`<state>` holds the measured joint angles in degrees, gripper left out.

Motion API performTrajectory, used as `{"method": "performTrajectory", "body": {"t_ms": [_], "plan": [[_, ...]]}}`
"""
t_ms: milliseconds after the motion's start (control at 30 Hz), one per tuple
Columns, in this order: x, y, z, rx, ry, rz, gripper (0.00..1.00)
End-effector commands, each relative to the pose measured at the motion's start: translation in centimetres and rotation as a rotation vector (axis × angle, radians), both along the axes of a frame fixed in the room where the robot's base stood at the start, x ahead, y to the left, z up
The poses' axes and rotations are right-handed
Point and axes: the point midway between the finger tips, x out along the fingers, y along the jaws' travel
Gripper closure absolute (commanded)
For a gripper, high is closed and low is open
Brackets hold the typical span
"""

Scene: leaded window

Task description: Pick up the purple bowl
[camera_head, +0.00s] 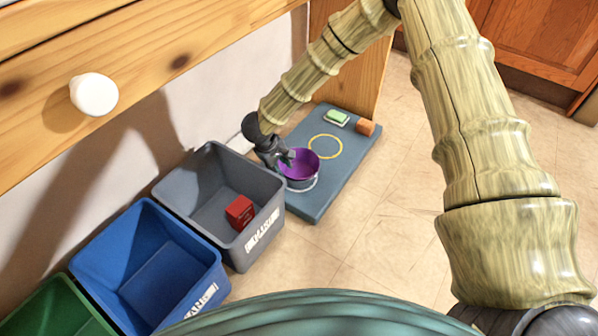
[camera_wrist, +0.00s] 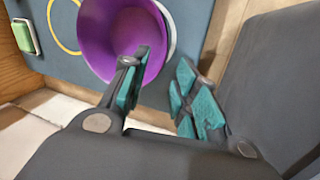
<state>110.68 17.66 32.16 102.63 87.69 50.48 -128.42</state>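My gripper (camera_head: 286,158) is at the bowl's left edge in the head view. I cannot tell whether either finger touches the bowl.
The mat (camera_head: 312,212) also bears a yellow ring (camera_head: 325,136), a green-and-white sponge-like item (camera_head: 336,117) and an orange block (camera_head: 366,127). A grey bin (camera_head: 185,195) with a red box (camera_head: 239,212), a blue bin (camera_head: 122,240) and a green bin (camera_head: 60,310) stand left. Right floor is clear.

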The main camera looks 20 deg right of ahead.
Motion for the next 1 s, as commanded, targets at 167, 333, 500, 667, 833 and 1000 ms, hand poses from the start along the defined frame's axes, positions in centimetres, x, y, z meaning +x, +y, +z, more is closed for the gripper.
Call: {"method": "performTrajectory", "body": {"t_ms": [167, 333, 500, 667, 833, 1000], "plan": [[0.2, -0.6, -2.4, 0.0, 0.001, -0.001, 0.71], [0.5, -1.1, -4.2, 0.0, 0.001, -0.001, 0.71], [0.7, -1.3, -4.6, -0.001, -0.001, -0.001, 0.71], [0.7, -1.3, -4.6, -0.001, 0.0, 0.0, 0.71], [0.7, -1.3, -4.6, 0.0, 0.001, 0.0, 0.98], [0.7, -1.3, -4.6, 0.0, 0.0, 0.0, 1.0]]}}
